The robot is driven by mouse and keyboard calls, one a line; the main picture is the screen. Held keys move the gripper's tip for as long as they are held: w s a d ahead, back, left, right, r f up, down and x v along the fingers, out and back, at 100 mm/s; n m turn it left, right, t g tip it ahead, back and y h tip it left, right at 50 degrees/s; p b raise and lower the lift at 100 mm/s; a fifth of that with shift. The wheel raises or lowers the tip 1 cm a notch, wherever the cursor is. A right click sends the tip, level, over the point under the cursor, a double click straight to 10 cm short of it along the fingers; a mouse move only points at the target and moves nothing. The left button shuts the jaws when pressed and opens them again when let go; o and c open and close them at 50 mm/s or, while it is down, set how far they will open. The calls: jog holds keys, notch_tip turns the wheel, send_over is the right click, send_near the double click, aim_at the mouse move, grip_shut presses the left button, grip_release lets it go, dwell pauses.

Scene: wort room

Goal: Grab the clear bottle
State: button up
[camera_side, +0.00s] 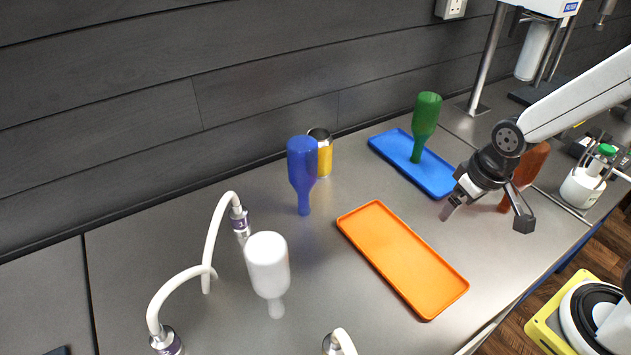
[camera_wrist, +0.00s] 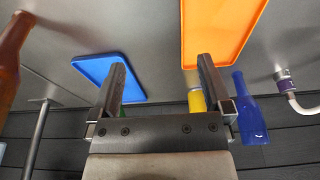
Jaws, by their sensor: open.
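The clear bottle (camera_side: 268,268) looks whitish and stands neck-down on the grey bench, at the lower middle left of the side view. I do not see it in the wrist view. My gripper (camera_side: 487,212) is open and empty above the right part of the bench, well to the right of the clear bottle and beyond the orange tray. In the wrist view my gripper (camera_wrist: 162,62) shows both fingers spread with nothing held between them.
An orange tray (camera_side: 402,258) lies between my gripper and the clear bottle. A blue bottle (camera_side: 302,170) and a yellow can (camera_side: 325,158) stand behind. A green bottle (camera_side: 426,122) stands on a blue tray (camera_side: 384,146). A brown bottle (camera_side: 530,165) is beside my gripper. White curved taps (camera_side: 212,235) flank the clear bottle.

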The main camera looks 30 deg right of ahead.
dwell(0.8)
jog(key=m+g+y, duration=0.3)
jog(key=m+y, duration=1.1)
jog(key=m, duration=0.4)
send_near(267, 256)
jog(key=a+f, duration=0.1)
jog(key=w+f, duration=0.1)
jog(key=shift+w+a+f, duration=0.2)
jog(key=shift+a+f, duration=0.15)
jog(key=shift+a, duration=0.05)
jog(key=shift+a+f+h, duration=0.15)
jog(key=shift+a+f, duration=0.15)
jog(key=shift+a, duration=0.25)
jog(key=shift+a+f+h, duration=0.15)
jog(key=shift+a+f, duration=0.1)
jog(key=shift+a, duration=0.35)
jog(key=shift+a, duration=0.1)
jog(key=shift+x, duration=2.55)
